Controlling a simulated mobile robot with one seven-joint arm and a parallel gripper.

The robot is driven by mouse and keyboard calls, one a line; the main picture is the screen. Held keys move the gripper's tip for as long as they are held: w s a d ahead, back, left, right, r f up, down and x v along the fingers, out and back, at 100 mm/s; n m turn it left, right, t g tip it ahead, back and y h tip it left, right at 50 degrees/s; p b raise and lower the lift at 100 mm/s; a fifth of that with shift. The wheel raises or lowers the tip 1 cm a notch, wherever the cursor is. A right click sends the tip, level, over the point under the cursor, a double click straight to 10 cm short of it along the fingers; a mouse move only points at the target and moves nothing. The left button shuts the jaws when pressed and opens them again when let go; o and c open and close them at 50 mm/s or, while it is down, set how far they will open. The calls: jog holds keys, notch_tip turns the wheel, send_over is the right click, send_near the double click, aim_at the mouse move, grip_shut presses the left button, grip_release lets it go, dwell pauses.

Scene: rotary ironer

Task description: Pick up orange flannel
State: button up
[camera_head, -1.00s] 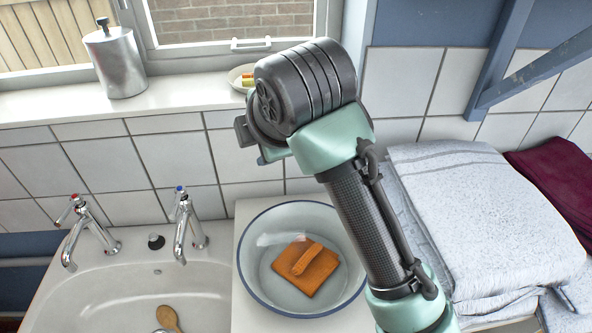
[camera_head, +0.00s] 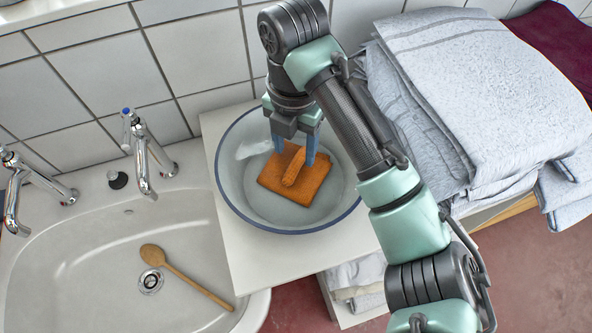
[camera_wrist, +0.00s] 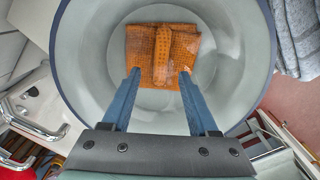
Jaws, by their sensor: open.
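In the wrist view the flannel (camera_wrist: 140,52) lies ahead of and between the open fingertips (camera_wrist: 160,72), with nothing held. The head view does not clearly show whether the fingertips touch the cloth.
The basin stands on a white surface (camera_head: 252,262) beside a sink (camera_head: 100,235) with two taps and a wooden spoon (camera_head: 185,277). Stacked grey-white towels (camera_head: 490,90) rise close to the right of my arm. A tiled wall (camera_head: 90,75) stands behind.

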aim_at(296, 166)
notch_tip(296, 166, down, 5)
jog(key=shift+w+d+f, duration=0.1)
jog(key=shift+d, duration=0.05)
grip_shut()
dwell(0.4)
